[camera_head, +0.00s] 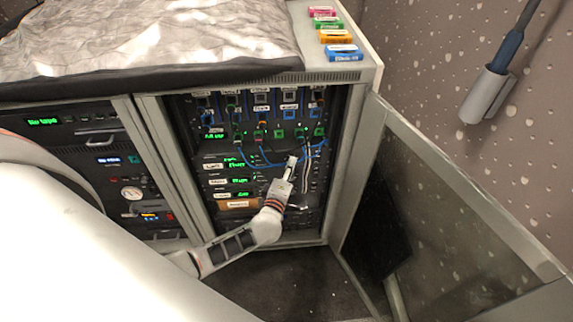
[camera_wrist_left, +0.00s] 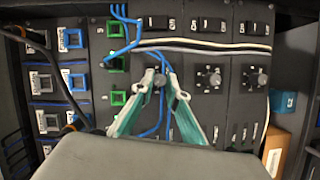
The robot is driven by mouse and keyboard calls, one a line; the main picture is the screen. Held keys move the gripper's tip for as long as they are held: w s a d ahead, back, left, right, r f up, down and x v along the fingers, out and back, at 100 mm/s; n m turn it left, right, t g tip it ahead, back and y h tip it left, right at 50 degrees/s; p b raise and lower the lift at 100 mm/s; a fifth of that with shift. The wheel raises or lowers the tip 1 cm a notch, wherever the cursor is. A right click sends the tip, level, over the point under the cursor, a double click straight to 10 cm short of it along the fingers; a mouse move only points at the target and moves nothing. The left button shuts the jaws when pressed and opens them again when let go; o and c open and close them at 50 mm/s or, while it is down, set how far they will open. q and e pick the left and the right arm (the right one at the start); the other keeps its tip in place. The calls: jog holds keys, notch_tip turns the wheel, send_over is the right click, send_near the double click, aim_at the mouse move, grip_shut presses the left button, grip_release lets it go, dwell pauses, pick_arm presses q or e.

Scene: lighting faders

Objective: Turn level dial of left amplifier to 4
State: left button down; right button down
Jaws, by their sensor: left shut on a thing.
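The left amplifier (camera_head: 213,167) is the upper of several stacked rack units with green displays in the open cabinet; its label is small in the head view. My left gripper (camera_head: 292,163) reaches its right side and hides the dial there. In the left wrist view, my left gripper's fingers (camera_wrist_left: 162,82) are closed around a small grey level dial (camera_wrist_left: 160,81), the leftmost of a row. The dial's pointer and number scale are too small and covered to read. My right gripper is not in view.
Blue and white cables (camera_head: 262,152) hang just above the gripper, close to the fingers. Two more dials (camera_wrist_left: 208,78) sit beside the held one in the wrist view. The glass cabinet door (camera_head: 440,210) stands open at right. Coloured boxes (camera_head: 343,53) lie on top.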

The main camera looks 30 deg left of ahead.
pick_arm(q)
jog(key=shift+r+m+p, duration=0.1)
jog(key=shift+m+p, duration=0.4)
jog(key=shift+p, duration=0.2)
jog(key=c, duration=2)
grip_release()
jog(key=v, duration=1.2)
jog(key=shift+r, duration=0.1)
